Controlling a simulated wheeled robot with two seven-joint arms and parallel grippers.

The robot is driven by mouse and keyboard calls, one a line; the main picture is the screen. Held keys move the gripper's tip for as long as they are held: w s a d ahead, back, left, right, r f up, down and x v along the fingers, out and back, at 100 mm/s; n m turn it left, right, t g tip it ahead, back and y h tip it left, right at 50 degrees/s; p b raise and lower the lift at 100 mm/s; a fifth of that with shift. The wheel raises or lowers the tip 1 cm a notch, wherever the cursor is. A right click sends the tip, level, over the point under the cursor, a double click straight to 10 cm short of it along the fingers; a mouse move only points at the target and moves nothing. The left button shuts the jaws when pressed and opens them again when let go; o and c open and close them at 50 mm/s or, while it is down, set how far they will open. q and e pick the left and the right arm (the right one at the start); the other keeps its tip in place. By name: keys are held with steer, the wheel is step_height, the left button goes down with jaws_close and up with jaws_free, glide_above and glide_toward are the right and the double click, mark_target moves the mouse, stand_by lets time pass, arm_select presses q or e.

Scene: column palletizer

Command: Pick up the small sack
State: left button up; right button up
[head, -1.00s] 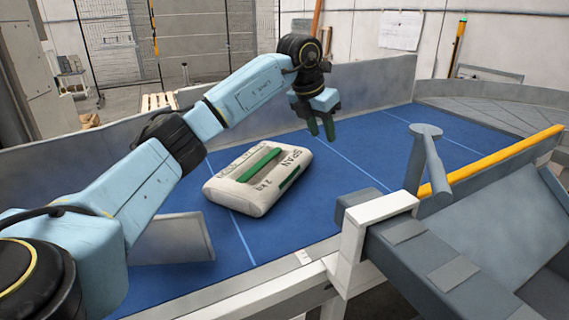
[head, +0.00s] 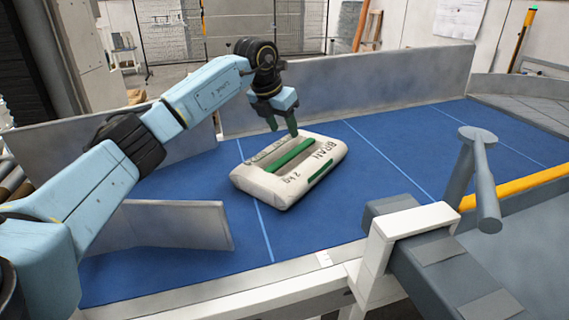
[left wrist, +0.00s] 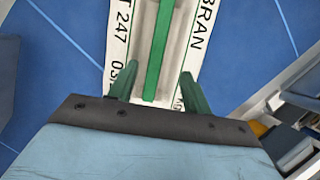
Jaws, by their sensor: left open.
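The small sack (head: 285,188) is off-white with green stripes and dark "BRAN" and "2 kg" lettering. It lies flat on the blue surface in the middle of the head view. My left gripper (head: 284,129) is open and empty, with its green fingers pointing down above the sack's far edge. In the left wrist view the sack (left wrist: 182,60) lies ahead, its green stripe between the two fingers of the left gripper (left wrist: 157,88). I cannot tell the exact height of the fingers above it. My right gripper is not in view.
The blue conveyor surface (head: 370,190) has grey side walls (head: 350,98) at the back. A grey angled plate (head: 165,223) stands left of the sack. At the right front are a white bracket (head: 405,222), a grey post (head: 478,175) and a yellow rail (head: 515,187).

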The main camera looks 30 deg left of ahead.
mark_target(291, 153)
arm_select(q)
steer(key=x, duration=0.3)
steer(key=shift+a+f, duration=0.15)
steer(key=shift+f, duration=0.3)
steer(key=p+x, duration=0.1)
steer(key=x, duration=0.3)
steer(key=shift+f, duration=0.3)
steer(key=shift+w+f, duration=0.2)
steer(key=shift+f, duration=0.1)
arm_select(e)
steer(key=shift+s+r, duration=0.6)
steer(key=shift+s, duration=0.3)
arm_select(q)
steer(key=shift+c, duration=0.4)
jaws_close()
steer(key=shift+r, duration=0.1)
